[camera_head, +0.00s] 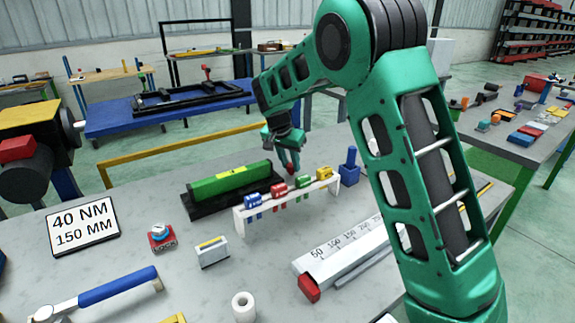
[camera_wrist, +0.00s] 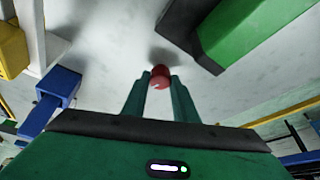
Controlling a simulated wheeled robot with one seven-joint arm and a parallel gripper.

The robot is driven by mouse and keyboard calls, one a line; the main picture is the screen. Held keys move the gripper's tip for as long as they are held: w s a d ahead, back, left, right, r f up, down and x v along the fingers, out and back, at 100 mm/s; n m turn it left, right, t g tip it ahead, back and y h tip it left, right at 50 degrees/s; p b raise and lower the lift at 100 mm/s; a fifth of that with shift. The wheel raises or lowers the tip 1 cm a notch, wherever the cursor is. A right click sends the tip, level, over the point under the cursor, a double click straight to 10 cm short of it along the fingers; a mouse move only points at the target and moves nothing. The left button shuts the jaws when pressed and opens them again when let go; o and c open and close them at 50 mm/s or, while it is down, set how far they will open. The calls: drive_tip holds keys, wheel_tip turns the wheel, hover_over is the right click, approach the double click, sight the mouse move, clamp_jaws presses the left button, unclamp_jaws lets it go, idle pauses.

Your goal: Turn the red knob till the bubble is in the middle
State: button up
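The spirit level is a long green bar (camera_head: 230,182) with a yellow patch on top, lying on a black base on the grey table. Its green end and black base also show at the upper right of the wrist view (camera_wrist: 235,35). My gripper (camera_head: 287,145) is just beyond the right end of the level, pointing down. In the wrist view, the red knob (camera_wrist: 160,76) sits between my two fingertips, which look closed against its sides. The head view shows red (camera_head: 291,168) under the gripper. The bubble is too small to make out.
Close to the gripper, a white rack (camera_head: 240,222) holds blue, red, green and yellow handled tools, and a blue block (camera_head: 349,167) stands to the right. A ruler-marked bar (camera_head: 345,245) lies nearer. A sign (camera_head: 82,226) reads 40 NM, 150 MM.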

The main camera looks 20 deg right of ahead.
drive_tip(key=shift+s+d+n+t+y, duration=0.1)
drive_tip(key=shift+n+t+y, duration=0.1)
drive_tip(key=shift+n, duration=0.4)
drive_tip(key=shift+d+n+t+y, duration=0.1)
drive_tip(key=shift+n+y, duration=0.1)
drive_tip(key=shift+n, duration=0.4)
drive_tip(key=shift+n+y, duration=0.3)
drive_tip(key=shift+n, duration=0.8)
drive_tip(key=o, duration=1)
drive_tip(key=shift+a+r, duration=0.1)
